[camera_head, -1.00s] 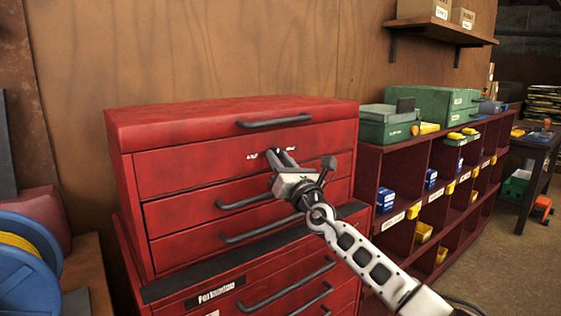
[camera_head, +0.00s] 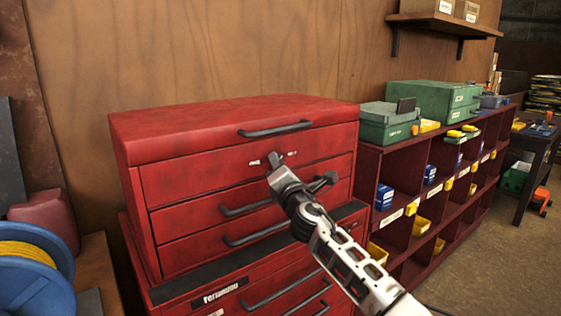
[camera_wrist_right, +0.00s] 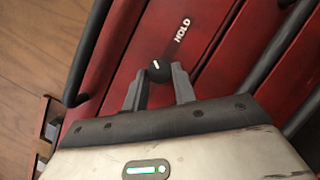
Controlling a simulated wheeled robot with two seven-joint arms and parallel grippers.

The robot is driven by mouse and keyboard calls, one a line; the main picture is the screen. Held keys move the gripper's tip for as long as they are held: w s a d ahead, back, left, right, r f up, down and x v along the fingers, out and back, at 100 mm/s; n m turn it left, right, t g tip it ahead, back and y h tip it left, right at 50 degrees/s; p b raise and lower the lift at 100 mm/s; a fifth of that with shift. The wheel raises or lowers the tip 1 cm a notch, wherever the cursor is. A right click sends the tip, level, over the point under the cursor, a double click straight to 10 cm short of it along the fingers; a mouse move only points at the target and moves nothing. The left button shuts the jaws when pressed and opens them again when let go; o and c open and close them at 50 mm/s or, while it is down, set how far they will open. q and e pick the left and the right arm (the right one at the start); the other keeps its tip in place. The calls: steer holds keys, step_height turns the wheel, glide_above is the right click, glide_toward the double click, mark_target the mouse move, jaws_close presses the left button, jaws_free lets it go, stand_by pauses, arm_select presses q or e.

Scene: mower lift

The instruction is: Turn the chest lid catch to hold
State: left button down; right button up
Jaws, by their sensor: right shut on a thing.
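The red tool chest (camera_head: 200,125) stands against the wood wall with its lid closed. Its catch is a small round black knob (camera_wrist_right: 159,71) with a white pointer mark, on the red front panel in the right wrist view. A white HOLD label (camera_wrist_right: 182,30) lies above and right of the knob there; the mark does not point straight at it. My right gripper (camera_head: 276,165) is at the panel under the lid handle, its fingers (camera_wrist_right: 160,82) shut on the knob from both sides. In the head view the gripper mostly hides the knob. My left gripper is not in view.
A black lid handle (camera_head: 275,129) sits just above the gripper, and drawer handles (camera_head: 245,208) stick out below. A red cubby shelf (camera_head: 405,165) with green cases (camera_head: 430,99) stands at right. A blue reel (camera_head: 35,285) is at lower left.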

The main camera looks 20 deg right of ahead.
steer(key=m, duration=0.2)
steer(key=m+g, duration=0.1)
steer(key=m, duration=0.1)
steer(key=m+g+h, duration=0.1)
steer(key=m, duration=0.1)
steer(key=shift+a+r, duration=0.1)
steer(key=shift+r, duration=0.15)
steer(key=m+g, duration=0.2)
steer(key=m, duration=0.2)
steer(key=shift+r, duration=0.2)
steer(key=shift+m, duration=0.4)
steer(key=o, duration=1)
steer(key=shift+s, duration=0.1)
steer(key=s+r+b, duration=0.2)
steer(key=s, duration=1.3)
steer(key=shift+s+a, duration=0.2)
steer(key=shift+s, duration=0.15)
